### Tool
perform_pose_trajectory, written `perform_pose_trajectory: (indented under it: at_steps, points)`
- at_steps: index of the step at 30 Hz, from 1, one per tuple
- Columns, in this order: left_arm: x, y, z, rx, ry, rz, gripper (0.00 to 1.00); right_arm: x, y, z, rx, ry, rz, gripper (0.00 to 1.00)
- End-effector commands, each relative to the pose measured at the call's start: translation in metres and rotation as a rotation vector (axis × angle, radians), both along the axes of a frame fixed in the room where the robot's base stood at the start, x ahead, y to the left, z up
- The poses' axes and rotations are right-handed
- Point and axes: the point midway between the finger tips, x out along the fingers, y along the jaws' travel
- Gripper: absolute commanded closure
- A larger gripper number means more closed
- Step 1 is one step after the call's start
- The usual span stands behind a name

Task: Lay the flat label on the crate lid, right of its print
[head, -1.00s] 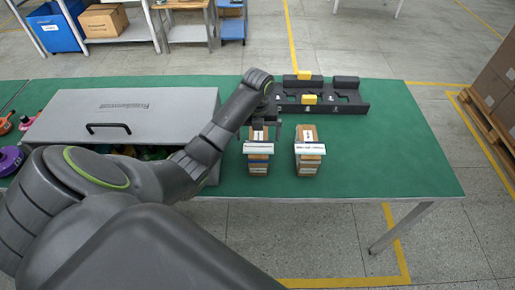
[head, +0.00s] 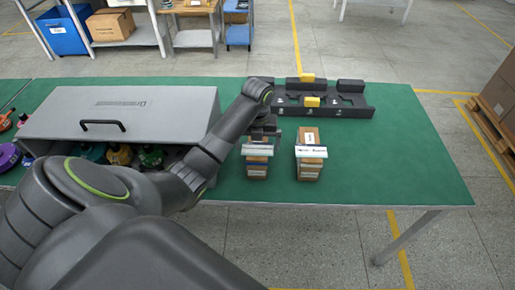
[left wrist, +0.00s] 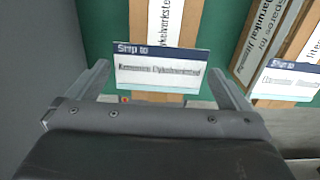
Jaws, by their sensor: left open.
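The crate lid (head: 185,105) is a grey sloping panel with a dark handle and a line of print (head: 121,103) near its top edge. Two white "Ship to" labels with blue edges lie across narrow cardboard boxes: the left label (head: 257,150) and the right label (head: 312,152). I cannot tell which is the flat one. My left gripper (head: 263,132) is over the far part of the left box. In the left wrist view my open fingers (left wrist: 160,68) stand either side of the left label (left wrist: 157,72), apart from it. The right label (left wrist: 290,80) is partly cut off there.
A black fixture (head: 325,100) with yellow blocks stands behind the boxes. Colourful items (head: 118,155) show in the open front under the lid, partly behind my arm. The green table top (head: 400,160) is clear at the right.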

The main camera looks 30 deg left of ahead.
Motion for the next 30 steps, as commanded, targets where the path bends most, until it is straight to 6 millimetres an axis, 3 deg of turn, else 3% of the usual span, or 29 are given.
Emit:
perform_pose_trajectory:
  at_steps: [13, 21, 30]
  points:
    - [-0.0003, -0.0001, -0.0031, -0.001, 0.001, 0.000, 0.00, -0.0004, 0.0058, 0.0017, 0.007, 0.001, -0.002, 1.00]
    - [-0.0002, 0.0000, -0.0030, -0.001, 0.001, 0.000, 0.31, -0.0005, 0.0041, 0.0018, 0.005, 0.002, -0.002, 1.00]
    - [-0.0001, 0.0001, -0.0026, 0.000, 0.000, 0.000, 0.35, -0.0008, 0.0003, 0.0013, 0.000, 0.001, 0.000, 1.00]
